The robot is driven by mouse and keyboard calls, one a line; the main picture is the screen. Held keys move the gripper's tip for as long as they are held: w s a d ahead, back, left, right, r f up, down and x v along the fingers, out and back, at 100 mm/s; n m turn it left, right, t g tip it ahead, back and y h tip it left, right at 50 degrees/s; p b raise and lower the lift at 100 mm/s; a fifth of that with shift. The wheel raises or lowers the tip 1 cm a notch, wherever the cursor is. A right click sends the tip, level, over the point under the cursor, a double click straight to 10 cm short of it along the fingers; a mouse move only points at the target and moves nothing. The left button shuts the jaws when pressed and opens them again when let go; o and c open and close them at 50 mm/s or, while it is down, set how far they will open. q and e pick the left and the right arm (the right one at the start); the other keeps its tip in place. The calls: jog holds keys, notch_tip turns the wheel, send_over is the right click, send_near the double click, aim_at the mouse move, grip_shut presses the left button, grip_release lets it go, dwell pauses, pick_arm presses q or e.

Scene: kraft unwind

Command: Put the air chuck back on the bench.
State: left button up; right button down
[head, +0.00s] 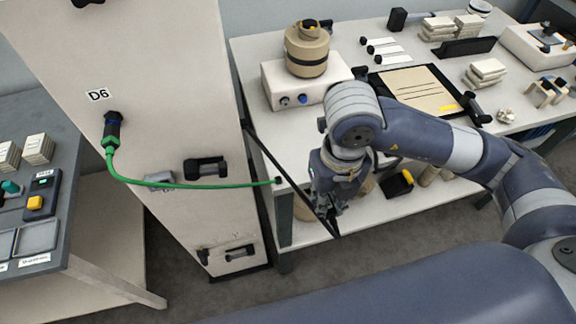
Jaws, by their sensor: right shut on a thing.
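My right gripper (328,208) points down at the front edge of the white bench (385,219), near its left corner. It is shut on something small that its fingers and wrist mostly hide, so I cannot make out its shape. I cannot pick out the air chuck for certain. My left gripper is out of view.
On the bench top stand a white box (277,90) with knobs, a tan canister (307,50) on it, and a clipboard (418,86). A yellow-and-black item (399,184) lies on the lower level. A dark bar (290,180) slants past the gripper. A grey console stands left.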

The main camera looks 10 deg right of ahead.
jog(key=shift+w+d+r, duration=0.1)
jog(key=shift+w, duration=0.35)
jog(key=w+p, duration=0.3)
jog(key=w, duration=0.5)
jog(key=p, duration=0.2)
send_over(303, 161)
jog(key=shift+s+f, duration=0.15)
jog(key=shift+f, duration=0.7)
notch_tip(303, 161, down, 3)
jog(key=shift+f+p, duration=0.15)
jog(key=shift+p, duration=0.45)
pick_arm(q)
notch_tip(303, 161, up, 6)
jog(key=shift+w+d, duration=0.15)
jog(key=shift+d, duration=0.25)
pick_arm(e)
jog(key=shift+f, duration=0.1)
jog(key=c, duration=1.9)
grip_release()
jog(key=shift+f, duration=0.15)
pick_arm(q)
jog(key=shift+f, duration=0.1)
pick_arm(e)
jog(key=o, duration=0.5)
jog(key=shift+c, duration=0.2)
